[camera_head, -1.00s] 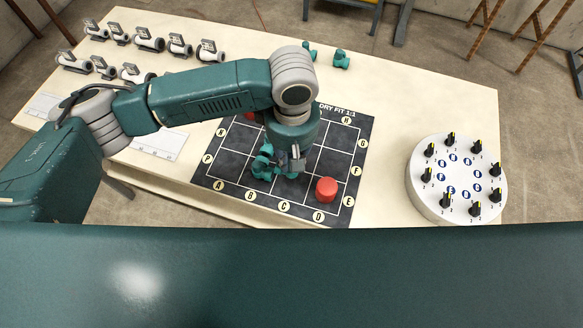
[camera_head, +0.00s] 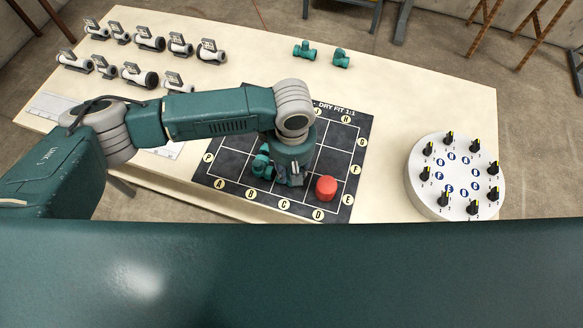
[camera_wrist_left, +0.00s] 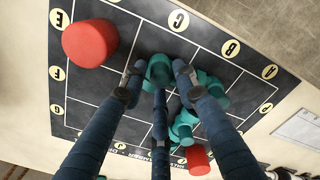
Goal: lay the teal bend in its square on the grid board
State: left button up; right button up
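The black grid board (camera_head: 232,178) lies on the table, with lettered discs along its edges. My left gripper (camera_wrist_left: 158,72) is low over it, fingers pointing down. In the left wrist view, a teal piece (camera_wrist_left: 159,70) sits between the fingertips, with narrow gaps seeming to show at its sides. Whether the fingers press on it is unclear. Another teal piece (camera_wrist_left: 207,91) lies beside it on the board; it shows left of the gripper in the head view (camera_head: 262,163). Which of them is the bend is hard to tell. My right gripper is not in view.
A red cylinder (camera_head: 326,188) stands on the board right of the gripper; a second red piece (camera_wrist_left: 197,160) shows in the wrist view. Two teal fittings (camera_head: 304,50) (camera_head: 341,58) stand at the back. White valves fill the back left. A round white stand (camera_head: 418,196) with knobs is at right.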

pick_arm(q)
jog(key=shift+r, duration=0.1)
jog(key=shift+r, duration=0.3)
notch_tip(320, 180, up, 11)
jog(key=b, duration=0.1)
jog(key=shift+r+b, duration=0.2)
jog(key=shift+b, duration=0.1)
dwell(0.4)
